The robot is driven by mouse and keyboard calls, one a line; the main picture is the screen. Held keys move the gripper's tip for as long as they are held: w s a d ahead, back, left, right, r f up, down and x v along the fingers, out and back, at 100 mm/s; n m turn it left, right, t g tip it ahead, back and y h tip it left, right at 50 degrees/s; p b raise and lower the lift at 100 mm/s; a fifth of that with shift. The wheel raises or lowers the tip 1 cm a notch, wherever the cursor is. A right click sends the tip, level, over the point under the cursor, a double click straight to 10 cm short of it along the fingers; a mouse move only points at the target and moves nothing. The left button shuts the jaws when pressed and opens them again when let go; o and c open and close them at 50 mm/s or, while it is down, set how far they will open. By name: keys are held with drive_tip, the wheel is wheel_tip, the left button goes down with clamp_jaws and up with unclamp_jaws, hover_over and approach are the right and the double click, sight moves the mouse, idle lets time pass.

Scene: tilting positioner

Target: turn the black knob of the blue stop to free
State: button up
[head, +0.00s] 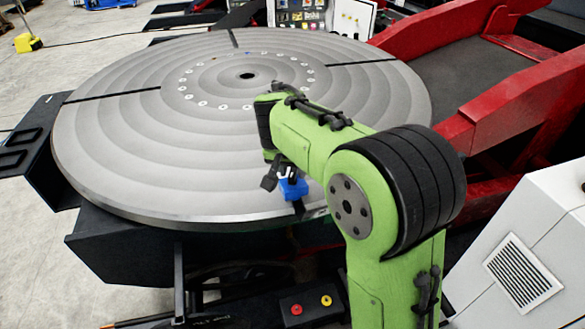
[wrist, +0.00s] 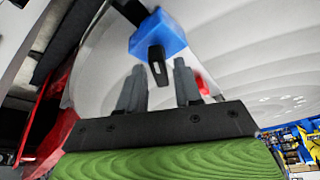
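The blue stop (wrist: 158,34) is a small block at the rim of the large grey round table (head: 130,130). It also shows in the head view (head: 294,188), just beside my gripper (head: 280,177) and partly covered by it. The black knob (wrist: 157,66) is a short bar with a pale mark, sticking out from the blue block toward my gripper in the wrist view. My gripper (wrist: 159,72) is open, with one finger on each side of the knob's end. A gap shows between the knob and each finger. I cannot tell how deep the knob sits between them.
A small red part (wrist: 202,86) shows behind the right finger in the wrist view. A box with a red and a yellow button (head: 311,305) is below the table's front. Red ramp frames (head: 500,130) and a white cabinet (head: 530,250) stand at right.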

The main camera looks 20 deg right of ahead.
clamp_jaws()
drive_tip(key=n+y, duration=0.1)
drive_tip(key=n, duration=0.1)
drive_tip(key=shift+d+n, duration=0.15)
drive_tip(key=shift+n, duration=0.25)
drive_tip(key=shift+n+y+p, duration=0.5)
drive_tip(key=shift+n+y, duration=0.3)
drive_tip(key=shift+n, duration=1.2)
drive_tip(key=shift+t, duration=0.3)
drive_tip(key=shift+o, duration=1.2)
unclamp_jaws()
